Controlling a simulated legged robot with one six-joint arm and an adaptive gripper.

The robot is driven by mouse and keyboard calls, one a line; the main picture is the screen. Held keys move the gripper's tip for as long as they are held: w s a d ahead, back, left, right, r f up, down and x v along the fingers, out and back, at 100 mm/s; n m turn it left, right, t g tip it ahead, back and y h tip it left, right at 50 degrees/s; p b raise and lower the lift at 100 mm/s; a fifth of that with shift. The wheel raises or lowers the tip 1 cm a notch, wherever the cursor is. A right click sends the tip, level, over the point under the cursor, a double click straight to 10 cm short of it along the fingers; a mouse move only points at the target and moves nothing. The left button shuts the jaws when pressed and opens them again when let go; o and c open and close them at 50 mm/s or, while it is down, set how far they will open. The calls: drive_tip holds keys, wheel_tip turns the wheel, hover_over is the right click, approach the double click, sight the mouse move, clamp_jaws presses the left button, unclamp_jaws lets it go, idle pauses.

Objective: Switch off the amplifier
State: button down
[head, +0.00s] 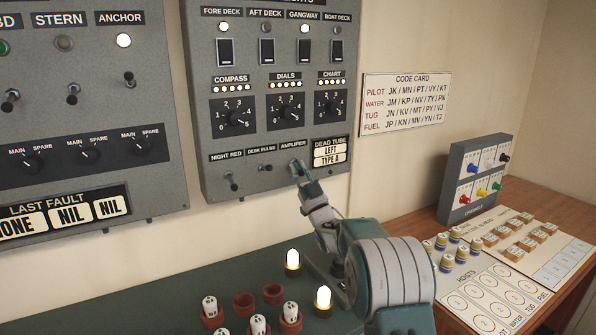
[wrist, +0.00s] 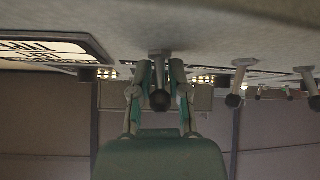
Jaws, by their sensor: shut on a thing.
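The amplifier switch is a small toggle on the lower part of the grey lights panel (head: 262,110), under the AMPLIFIER label (head: 292,145). My gripper (head: 299,168) reaches up to it and covers it in the head view. In the wrist view, the amplifier toggle (wrist: 160,101) stands out from the panel with its dark tip between the two fingers of my gripper (wrist: 160,76). The fingers are closed around the lever. Whether the lever points up or down cannot be told.
The NIGHT RED toggle (head: 232,183) and DESK BULBS toggle (head: 265,171) are left of my gripper. The DEAD TUBE plate (head: 330,153) is close on its right. Lit bulbs (head: 293,261) and tubes in red sockets (head: 290,318) stand on the desk below.

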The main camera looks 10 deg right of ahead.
drive_tip(key=c, duration=0.7)
unclamp_jaws()
drive_tip(key=shift+s, duration=0.1)
drive_tip(key=shift+c, duration=0.2)
drive_tip(key=shift+f, duration=0.1)
drive_tip(key=v, duration=1.2)
drive_tip(key=s+r+m+g+h, duration=0.6)
drive_tip(key=s+g+h, duration=0.15)
drive_tip(key=h, duration=0.25)
drive_tip(key=s+a+f+g, duration=0.1)
drive_tip(key=s+f+g, duration=0.2)
drive_tip(key=s, duration=0.8)
drive_tip(key=s+a+f+m+g, duration=0.1)
drive_tip(key=s+f+g, duration=0.2)
drive_tip(key=s, duration=0.8)
drive_tip(key=s+a+f+g, duration=0.1)
drive_tip(key=s+f+g, duration=0.2)
drive_tip(key=s, duration=0.8)
drive_tip(key=shift+f+g, duration=0.2)
drive_tip(key=shift+g, duration=0.85)
